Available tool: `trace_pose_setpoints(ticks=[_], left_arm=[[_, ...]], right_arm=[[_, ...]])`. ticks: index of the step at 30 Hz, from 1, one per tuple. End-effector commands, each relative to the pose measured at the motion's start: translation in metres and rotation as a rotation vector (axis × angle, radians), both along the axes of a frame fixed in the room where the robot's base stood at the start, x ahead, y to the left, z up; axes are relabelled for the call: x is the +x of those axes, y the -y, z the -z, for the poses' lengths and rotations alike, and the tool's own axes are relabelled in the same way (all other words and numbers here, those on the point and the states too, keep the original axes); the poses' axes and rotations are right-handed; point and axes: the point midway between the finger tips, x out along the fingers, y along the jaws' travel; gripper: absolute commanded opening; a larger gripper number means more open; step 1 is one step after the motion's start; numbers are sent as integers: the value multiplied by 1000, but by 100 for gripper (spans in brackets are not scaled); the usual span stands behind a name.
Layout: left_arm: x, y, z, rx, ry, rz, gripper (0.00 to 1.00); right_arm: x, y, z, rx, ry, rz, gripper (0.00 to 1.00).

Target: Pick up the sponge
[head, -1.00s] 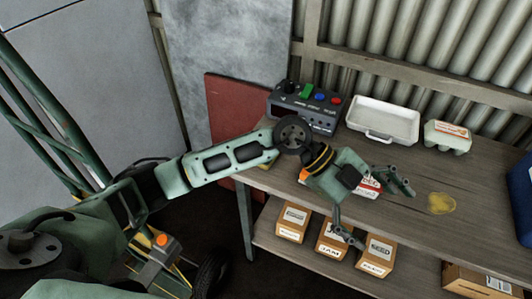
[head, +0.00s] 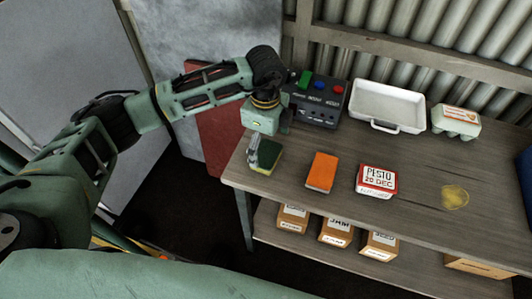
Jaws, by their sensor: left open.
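The sponge (head: 266,156), with a dark green top and a yellowish side, lies on the left end of the wooden workbench (head: 420,190). My left gripper (head: 267,142) is open and points down over the far part of the sponge. One finger shows at the sponge's left side; the other is partly hidden behind the wrist. I cannot tell whether the fingers touch the sponge. My right gripper is not in view.
Behind stand a button box (head: 318,104), a white tray (head: 387,106) and an egg carton (head: 456,121). A yellow stain (head: 455,197) marks the bench.

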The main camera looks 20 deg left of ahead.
Motion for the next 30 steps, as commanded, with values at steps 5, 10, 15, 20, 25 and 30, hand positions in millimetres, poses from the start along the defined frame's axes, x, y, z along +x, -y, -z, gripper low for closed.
trace_pose_setpoints(ticks=[5, 10, 15, 20, 25, 30], left_arm=[[-1, 4, 27, 0, -5, 0, 96], [0, 4, 38, -2, 0, 1, 96], [0, 4, 38, -3, 0, 2, 96], [0, 4, 38, -3, 0, 2, 84], [0, 4, 38, -3, -1, 1, 69], [0, 4, 38, -3, -1, 1, 65]], right_arm=[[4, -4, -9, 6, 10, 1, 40], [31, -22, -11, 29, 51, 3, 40], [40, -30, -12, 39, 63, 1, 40], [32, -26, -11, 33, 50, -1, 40], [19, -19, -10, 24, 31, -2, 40], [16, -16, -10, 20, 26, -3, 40]])
